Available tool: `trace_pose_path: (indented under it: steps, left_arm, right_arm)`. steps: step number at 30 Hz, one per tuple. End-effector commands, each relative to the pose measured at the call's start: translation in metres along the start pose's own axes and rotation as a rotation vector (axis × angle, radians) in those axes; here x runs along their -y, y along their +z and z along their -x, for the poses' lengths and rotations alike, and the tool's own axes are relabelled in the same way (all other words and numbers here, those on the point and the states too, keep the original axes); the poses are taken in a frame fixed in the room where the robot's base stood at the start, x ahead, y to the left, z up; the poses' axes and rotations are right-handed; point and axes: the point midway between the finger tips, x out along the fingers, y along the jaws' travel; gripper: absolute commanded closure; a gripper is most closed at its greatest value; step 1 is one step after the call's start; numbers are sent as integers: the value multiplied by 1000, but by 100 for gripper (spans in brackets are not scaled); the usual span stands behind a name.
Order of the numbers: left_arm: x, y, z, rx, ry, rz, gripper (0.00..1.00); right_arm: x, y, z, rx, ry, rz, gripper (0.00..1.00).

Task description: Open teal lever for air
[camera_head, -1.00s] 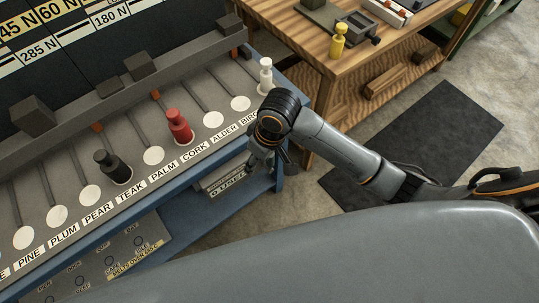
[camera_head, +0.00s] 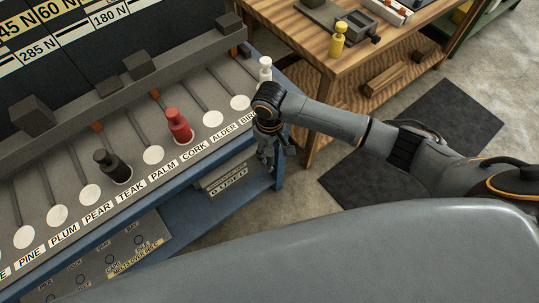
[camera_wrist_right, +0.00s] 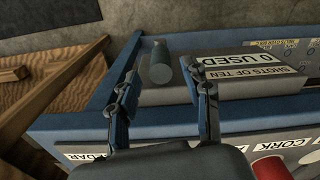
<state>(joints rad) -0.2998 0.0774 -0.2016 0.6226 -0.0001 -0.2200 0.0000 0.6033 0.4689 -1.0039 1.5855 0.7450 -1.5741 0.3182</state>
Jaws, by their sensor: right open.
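A teal cylindrical handle (camera_wrist_right: 160,64), which looks like the lever's grip, shows in the right wrist view by the blue frame, beside the counter plate. My right gripper (camera_wrist_right: 164,72) is open, its two fingers on either side of the handle in that picture. The handle appears beyond the fingers, and I cannot tell how far, or whether they touch. In the head view my right gripper (camera_head: 273,152) points down at the bench's right front corner, and I cannot make out the teal handle there. My left gripper is not in view.
The blue bench (camera_head: 200,217) carries a sloped panel with a black peg (camera_head: 112,167), a red peg (camera_head: 180,127) and a white peg (camera_head: 265,70). A "0 USED" plate (camera_wrist_right: 235,68) sits below the panel. A wooden table (camera_head: 330,70) stands behind my right arm.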

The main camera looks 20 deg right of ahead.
Motion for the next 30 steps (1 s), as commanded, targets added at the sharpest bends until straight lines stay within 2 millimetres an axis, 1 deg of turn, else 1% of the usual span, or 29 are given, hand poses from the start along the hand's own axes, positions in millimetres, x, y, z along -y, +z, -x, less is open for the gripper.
trace_pose_path:
  steps: [1,3,6,9,13,20,21,23,24,26,27,30]
  left_arm:
    - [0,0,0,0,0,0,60]
    - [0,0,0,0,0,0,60]
    - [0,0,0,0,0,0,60]
    - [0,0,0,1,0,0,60]
    - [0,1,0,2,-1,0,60]
    - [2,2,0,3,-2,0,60]
    - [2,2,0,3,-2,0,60]
    - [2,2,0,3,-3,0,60]
    - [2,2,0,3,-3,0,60]
    - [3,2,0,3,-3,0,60]
    - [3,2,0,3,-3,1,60]
    - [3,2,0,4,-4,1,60]
  right_arm:
    - [0,0,-10,2,-1,-1,52]
    - [1,0,-22,2,-1,1,52]
    - [1,0,-34,0,-1,0,52]
    - [0,0,-42,-1,0,0,52]
    - [0,0,-46,-1,0,1,52]
    - [0,0,-46,-1,0,1,52]
    - [0,0,-46,-2,0,1,60]
    - [0,0,-46,-2,0,1,72]
    - [0,0,-46,-2,0,1,80]
    - [0,0,-46,-2,0,1,92]
    - [0,0,-46,-2,0,1,100]
    - [0,0,-46,-2,0,1,100]
